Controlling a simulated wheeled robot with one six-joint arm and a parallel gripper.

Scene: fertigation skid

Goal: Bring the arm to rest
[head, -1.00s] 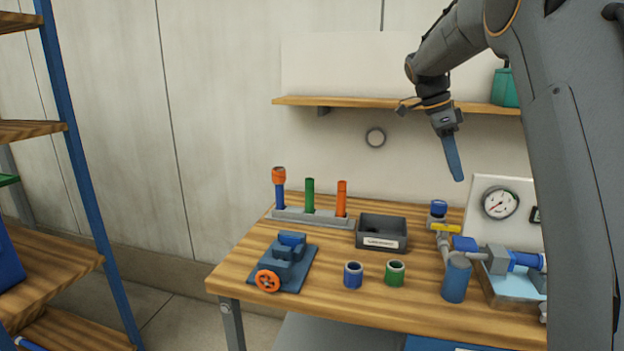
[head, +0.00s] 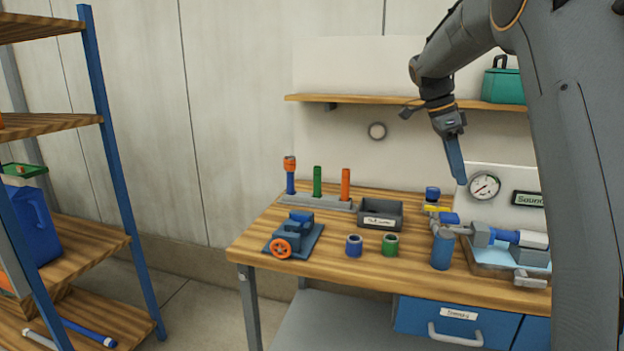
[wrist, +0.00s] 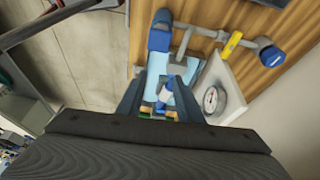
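My arm reaches in from the upper right of the head view, with my gripper (head: 455,163) hanging down above the right part of the bench. In the head view its fingers overlap from the side. In the wrist view the two fingers of my gripper (wrist: 160,98) stand apart, with nothing held between them. Beyond them lie the blue tray, pipework and round gauge (wrist: 213,98) of the skid. In the head view the gripper is in the air, left of the gauge (head: 484,186), and touches nothing that I can see.
The wooden bench (head: 330,270) carries a vise (head: 291,238), a rack of tubes (head: 318,203), a dark bin (head: 381,213), blue and green rings, and the pipework (head: 505,237). A wall shelf (head: 390,100) is behind my wrist. A storage rack (head: 122,185) stands left.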

